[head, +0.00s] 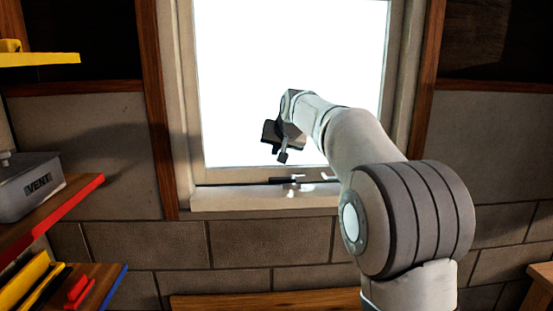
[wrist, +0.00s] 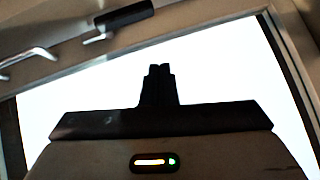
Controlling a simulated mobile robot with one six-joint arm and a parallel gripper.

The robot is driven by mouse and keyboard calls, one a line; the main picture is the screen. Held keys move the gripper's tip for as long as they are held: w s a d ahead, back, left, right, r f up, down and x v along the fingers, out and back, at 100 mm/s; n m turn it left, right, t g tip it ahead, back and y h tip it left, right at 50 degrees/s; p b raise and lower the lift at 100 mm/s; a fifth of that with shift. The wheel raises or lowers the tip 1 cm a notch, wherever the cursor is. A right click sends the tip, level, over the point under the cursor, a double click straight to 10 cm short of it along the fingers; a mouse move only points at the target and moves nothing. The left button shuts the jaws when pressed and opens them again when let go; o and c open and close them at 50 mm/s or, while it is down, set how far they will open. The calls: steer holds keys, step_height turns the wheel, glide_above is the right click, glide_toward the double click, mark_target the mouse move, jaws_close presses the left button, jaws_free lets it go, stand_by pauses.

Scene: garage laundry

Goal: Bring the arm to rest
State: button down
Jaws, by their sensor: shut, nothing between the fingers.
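My gripper (head: 282,157) is at the end of my raised arm, in front of the bright window in the head view. It points downward there, and part of it is hidden behind the wrist. In the wrist view my gripper (wrist: 158,70) shows dark against the white window pane, with its two fingers together. I see nothing between the fingers.
The window (head: 290,60) has a sill (head: 240,199) and a dark latch (head: 292,180) below my gripper. At the left, red-edged (head: 75,203) and blue-edged (head: 105,287) shelves hold a grey box (head: 30,185) and tools. A wooden surface (head: 541,280) stands at right.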

steer(key=a+b+v, duration=0.1)
steer(key=v, duration=0.6)
steer(key=s+d+f+g+b, duration=0.1)
steer(key=s+d+f+g, duration=0.1)
steer(key=s+f, duration=0.8)
steer(key=s+d+f+g+h+b, duration=0.1)
steer(key=s+d+f, duration=0.3)
steer(key=s+f, duration=0.6)
steer(key=s+d+f+n+g+h+b, duration=0.1)
steer(key=s+d+f+g, duration=0.1)
steer(key=s+f, duration=0.8)
steer(key=s+d, duration=0.1)
steer(key=s, duration=0.7)
steer(key=shift+s+g, duration=0.3)
steer(key=shift+g, duration=0.1)
